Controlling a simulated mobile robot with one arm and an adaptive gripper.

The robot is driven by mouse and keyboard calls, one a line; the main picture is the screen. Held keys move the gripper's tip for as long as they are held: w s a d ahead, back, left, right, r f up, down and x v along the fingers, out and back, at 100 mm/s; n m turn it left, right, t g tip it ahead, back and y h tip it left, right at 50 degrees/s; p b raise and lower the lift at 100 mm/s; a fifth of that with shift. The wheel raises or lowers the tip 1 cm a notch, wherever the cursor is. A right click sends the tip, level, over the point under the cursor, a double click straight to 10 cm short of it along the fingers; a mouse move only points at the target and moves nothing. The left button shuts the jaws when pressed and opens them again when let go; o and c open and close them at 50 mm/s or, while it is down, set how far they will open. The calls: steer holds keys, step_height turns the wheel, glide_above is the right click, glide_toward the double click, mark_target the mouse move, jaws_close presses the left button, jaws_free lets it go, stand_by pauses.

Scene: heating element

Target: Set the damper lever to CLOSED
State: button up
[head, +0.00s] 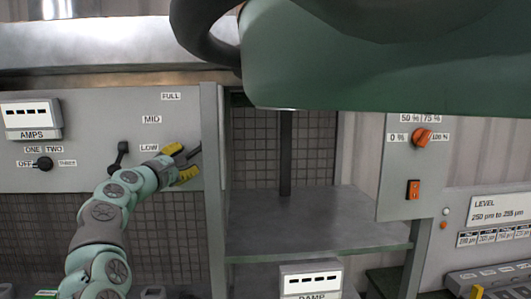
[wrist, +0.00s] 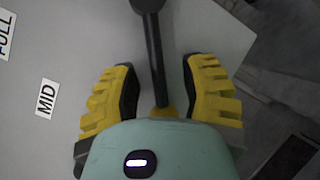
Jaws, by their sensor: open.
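The dark lever (wrist: 156,60) runs down between the two yellow fingers of my gripper (wrist: 163,95) in the wrist view. It has a round dark end at the top edge. My gripper (head: 181,164) is open, with a gap on each side of the lever. In the head view it is at the right part of the grey panel (head: 75,110), right of the LOW label (head: 150,148). The FULL label (head: 170,97) and MID label (head: 151,119) are above it. I see no CLOSED label; my gripper covers part of the panel.
Another dark lever (head: 121,152) is left of the LOW label. A black selector knob (head: 44,164) sits below the AMPS meter (head: 30,115). An open bay with a grey shelf (head: 320,220) is to the right. An orange knob (head: 422,138) is on the right panel.

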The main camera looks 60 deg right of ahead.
steer(key=v, duration=1.1)
steer(key=shift+a, duration=0.35)
steer(key=shift+s+f, duration=0.1)
